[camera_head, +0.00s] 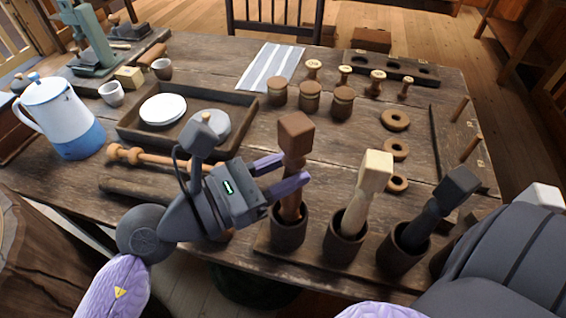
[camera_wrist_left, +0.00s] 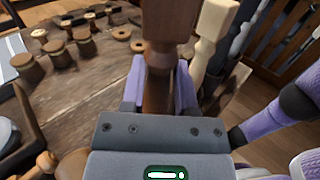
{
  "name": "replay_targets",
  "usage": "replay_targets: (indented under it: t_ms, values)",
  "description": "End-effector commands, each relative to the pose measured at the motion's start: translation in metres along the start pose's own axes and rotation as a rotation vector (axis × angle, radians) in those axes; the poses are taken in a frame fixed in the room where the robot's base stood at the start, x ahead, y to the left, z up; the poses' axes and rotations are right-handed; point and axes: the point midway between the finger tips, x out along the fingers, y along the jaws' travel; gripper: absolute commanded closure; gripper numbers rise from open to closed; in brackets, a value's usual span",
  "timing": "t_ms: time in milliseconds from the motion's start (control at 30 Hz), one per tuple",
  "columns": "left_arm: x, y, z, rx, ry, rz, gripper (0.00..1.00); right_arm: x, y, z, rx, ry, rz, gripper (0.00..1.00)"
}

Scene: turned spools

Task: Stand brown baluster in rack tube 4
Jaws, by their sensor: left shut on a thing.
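The brown baluster (camera_head: 296,135) has a square block top and stands nearly upright. My left gripper (camera_head: 292,171) is shut on its shaft below the block. The baluster also shows in the left wrist view (camera_wrist_left: 165,25) between the purple fingers (camera_wrist_left: 160,85). Its lower end is inside the mouth of a dark rack tube (camera_head: 288,236); how deep it sits is hidden. A cream baluster (camera_head: 372,180) leans in the tube to the right (camera_head: 345,250). A dark grey baluster (camera_head: 440,205) leans in the tube beyond (camera_head: 402,258). Tube numbers are not readable. My right gripper is out of view.
A tray (camera_head: 243,98) with a white plate (camera_head: 163,109) and a blue-white jug (camera_head: 62,115) stand left. A turned wooden piece (camera_head: 150,157) lies behind my left gripper. Several spools (camera_head: 310,96) and rings (camera_head: 395,120) stand behind the rack. My right arm covers the right front.

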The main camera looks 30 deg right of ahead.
Motion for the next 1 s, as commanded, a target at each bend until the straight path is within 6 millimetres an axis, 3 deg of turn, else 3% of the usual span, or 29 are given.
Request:
replay_targets:
  t_ms: [200,233,400,433,767,1000]
  values:
    - [0.0,0.0,-0.001,0.0,-0.001,0.0,1.0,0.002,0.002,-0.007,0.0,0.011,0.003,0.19]
    - [0.0,0.0,-0.001,0.0,-0.001,0.0,0.6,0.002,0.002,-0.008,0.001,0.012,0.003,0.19]
    - [0.0,0.0,-0.001,0.0,-0.001,0.0,0.24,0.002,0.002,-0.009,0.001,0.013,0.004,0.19]
    - [0.0,0.0,-0.001,0.0,-0.001,0.0,0.21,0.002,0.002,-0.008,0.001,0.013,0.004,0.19]
    - [0.0,0.0,-0.002,0.0,0.0,0.0,0.21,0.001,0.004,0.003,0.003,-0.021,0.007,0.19]
    - [-0.053,0.0,-0.003,-0.001,0.003,0.003,0.21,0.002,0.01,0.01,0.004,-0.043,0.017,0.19]
